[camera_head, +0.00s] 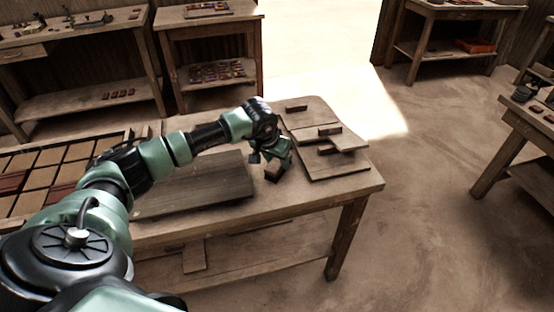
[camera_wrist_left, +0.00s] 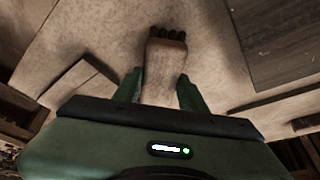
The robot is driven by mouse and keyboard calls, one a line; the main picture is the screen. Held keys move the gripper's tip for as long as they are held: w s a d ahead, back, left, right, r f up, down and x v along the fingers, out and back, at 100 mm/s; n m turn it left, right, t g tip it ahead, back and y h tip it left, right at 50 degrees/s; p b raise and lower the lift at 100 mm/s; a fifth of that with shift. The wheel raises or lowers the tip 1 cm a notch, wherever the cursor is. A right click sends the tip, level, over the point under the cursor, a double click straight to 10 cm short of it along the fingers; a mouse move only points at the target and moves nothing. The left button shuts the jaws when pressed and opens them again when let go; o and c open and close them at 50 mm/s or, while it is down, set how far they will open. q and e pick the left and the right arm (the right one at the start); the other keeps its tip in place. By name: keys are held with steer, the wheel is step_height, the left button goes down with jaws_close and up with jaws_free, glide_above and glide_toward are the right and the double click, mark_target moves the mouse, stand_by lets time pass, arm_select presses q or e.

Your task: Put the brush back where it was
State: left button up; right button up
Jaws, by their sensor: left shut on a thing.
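My left gripper (camera_head: 284,160) is at the right part of the wooden table (camera_head: 370,186), between a dark flat board and a lighter board. In the left wrist view, the left gripper (camera_wrist_left: 160,92) is shut on the brush (camera_wrist_left: 165,65), a wooden block with dark bristle tufts at its far end. In the head view the brush (camera_head: 273,172) shows as a small brown piece under the gripper. I cannot tell whether it touches the tabletop. My right gripper is not in view.
The dark flat board (camera_head: 205,185) lies left of the gripper. The lighter board (camera_head: 335,165) lies to the right with small wooden blocks (camera_head: 329,131) on it. A tray of square tiles (camera_head: 50,157) is at the left. Other workbenches stand behind and to the right, with open floor between.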

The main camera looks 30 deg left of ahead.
arm_select(q)
steer(key=shift+f, duration=0.2)
steer(key=o, duration=1.2)
steer(key=shift+r, duration=0.15)
steer(key=shift+r, duration=0.25)
steer(key=b+v, duration=0.2)
steer(key=v, duration=0.9)
steer(key=shift+s+r, duration=0.2)
steer(key=shift+r, duration=0.1)
